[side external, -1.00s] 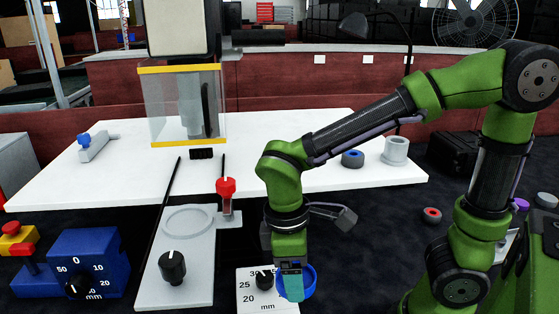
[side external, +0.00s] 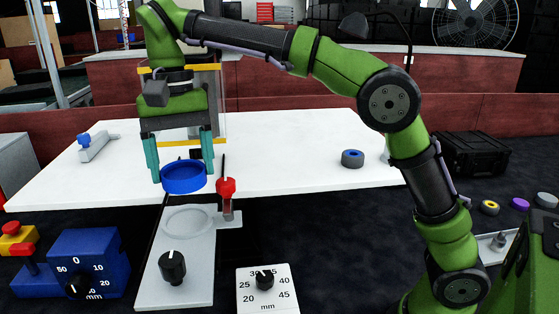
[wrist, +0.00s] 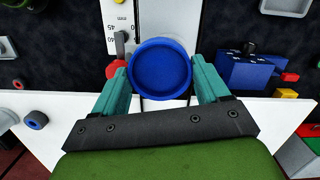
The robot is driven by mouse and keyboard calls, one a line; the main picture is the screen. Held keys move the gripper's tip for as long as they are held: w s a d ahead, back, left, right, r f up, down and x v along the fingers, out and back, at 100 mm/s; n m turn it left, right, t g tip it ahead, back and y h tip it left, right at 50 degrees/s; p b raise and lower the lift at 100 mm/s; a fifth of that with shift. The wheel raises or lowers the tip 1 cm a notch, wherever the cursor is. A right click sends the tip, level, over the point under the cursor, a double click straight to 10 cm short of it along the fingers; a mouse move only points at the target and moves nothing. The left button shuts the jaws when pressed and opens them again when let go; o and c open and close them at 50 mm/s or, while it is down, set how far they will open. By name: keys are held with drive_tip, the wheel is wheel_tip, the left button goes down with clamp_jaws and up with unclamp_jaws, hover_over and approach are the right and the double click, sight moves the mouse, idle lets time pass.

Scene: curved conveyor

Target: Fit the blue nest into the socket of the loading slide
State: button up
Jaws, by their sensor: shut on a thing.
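My gripper (side external: 184,170) is shut on the blue nest (side external: 184,178), a round shallow blue dish, with one teal finger on each side. In the side view it hangs level just above and behind the round socket of the loading slide (side external: 180,282), a grey plate with a black knob. The socket ring (side external: 188,220) is empty.
A red-topped clamp (side external: 226,190) stands right of the socket. A press with a clear guard is behind my gripper. A blue dial block (side external: 88,264) is at left and a white dial plate (side external: 266,290) at right. A grey ring with blue centre (side external: 352,158) lies on the white table.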

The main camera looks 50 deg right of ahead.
sight(187, 223)
drive_tip(key=shift+w+d+r+m, duration=0.15)
drive_tip(key=shift+w+r+m, duration=0.05)
drive_tip(key=shift+w+m, duration=0.3)
drive_tip(key=shift+w+d+r+m, duration=0.1)
drive_tip(key=shift+w+r+m, duration=0.05)
drive_tip(key=shift+w+m, duration=0.3)
drive_tip(key=shift+w+d, duration=0.1)
drive_tip(key=shift+w, duration=0.05)
drive_tip(key=shift+m, duration=0.25)
wheel_tip(187, 223, down, 10)
drive_tip(key=shift+r, duration=0.1)
